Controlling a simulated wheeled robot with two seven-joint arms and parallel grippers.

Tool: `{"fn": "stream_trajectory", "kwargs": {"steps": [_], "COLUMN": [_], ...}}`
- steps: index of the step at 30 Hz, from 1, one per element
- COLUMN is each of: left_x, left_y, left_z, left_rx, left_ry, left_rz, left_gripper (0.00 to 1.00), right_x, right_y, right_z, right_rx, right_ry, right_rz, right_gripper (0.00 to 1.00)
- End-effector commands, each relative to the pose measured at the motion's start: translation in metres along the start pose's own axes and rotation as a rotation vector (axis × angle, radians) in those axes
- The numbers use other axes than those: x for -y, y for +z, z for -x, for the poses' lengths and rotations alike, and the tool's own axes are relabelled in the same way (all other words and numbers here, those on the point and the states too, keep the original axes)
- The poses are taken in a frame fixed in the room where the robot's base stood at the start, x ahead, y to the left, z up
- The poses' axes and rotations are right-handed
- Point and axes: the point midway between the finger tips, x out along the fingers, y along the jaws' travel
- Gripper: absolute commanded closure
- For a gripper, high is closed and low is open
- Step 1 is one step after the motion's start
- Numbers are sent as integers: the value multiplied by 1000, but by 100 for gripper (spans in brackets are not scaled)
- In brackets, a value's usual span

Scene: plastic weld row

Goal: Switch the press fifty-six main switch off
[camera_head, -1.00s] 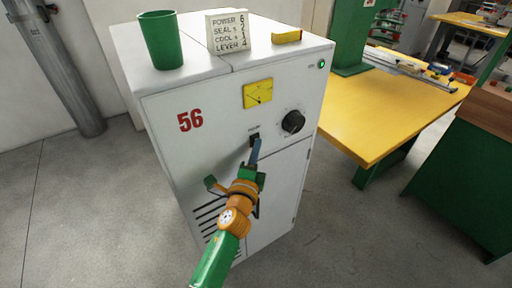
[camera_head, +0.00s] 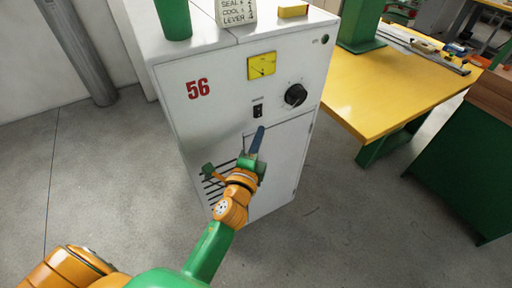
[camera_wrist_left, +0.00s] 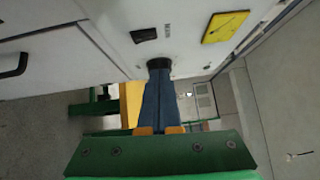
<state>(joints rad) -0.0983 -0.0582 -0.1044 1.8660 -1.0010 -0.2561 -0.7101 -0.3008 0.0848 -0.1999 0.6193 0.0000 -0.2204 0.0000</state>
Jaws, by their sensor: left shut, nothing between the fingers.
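The white cabinet (camera_head: 205,120) carries a red 56. Its main switch (camera_head: 258,111) is a small black switch on the front, below the yellow meter (camera_head: 262,65). The switch also shows in the left wrist view (camera_wrist_left: 144,35), clear of the fingers. Which way it is set is too small to tell. My left gripper (camera_head: 261,129) is shut and empty, its blue fingers just below the switch and apart from it. The lamp (camera_head: 325,39) at the upper right of the front looks dark. My right gripper is not in view.
A black knob (camera_head: 295,95) sits right of the switch. A green cup (camera_head: 174,18), a lettered card (camera_head: 236,11) and a yellow block (camera_head: 293,10) stand on the cabinet. A yellow table (camera_head: 385,95) is close on the right. The floor at left is clear.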

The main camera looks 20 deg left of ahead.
Motion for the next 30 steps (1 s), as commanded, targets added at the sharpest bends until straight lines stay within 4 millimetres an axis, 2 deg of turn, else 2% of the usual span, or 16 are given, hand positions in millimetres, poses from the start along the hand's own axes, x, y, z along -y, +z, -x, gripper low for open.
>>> {"fn": "stream_trajectory", "kwargs": {"steps": [3, 9, 24, 26, 27, 29, 30], "left_x": [2, 5, 4, -9, -28, -74, -112], "left_y": [0, 0, 0, -4, -8, -17, -24], "left_z": [22, 42, 44, 44, 45, 52, 62], "left_rx": [-1, -1, -2, -13, -27, -50, -55], "left_ry": [2, 0, 4, 38, 89, 211, 317], "left_rz": [1, 1, 3, 27, 65, 155, 235], "left_gripper": [100, 100, 100, 100, 100, 100, 100], "right_x": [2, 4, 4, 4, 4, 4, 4], "right_y": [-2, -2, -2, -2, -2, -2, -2], "right_z": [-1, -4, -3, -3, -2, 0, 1], "right_rx": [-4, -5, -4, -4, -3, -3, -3], "right_ry": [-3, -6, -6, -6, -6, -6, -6], "right_rz": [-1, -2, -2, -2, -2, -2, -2], "right_gripper": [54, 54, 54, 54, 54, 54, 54]}}
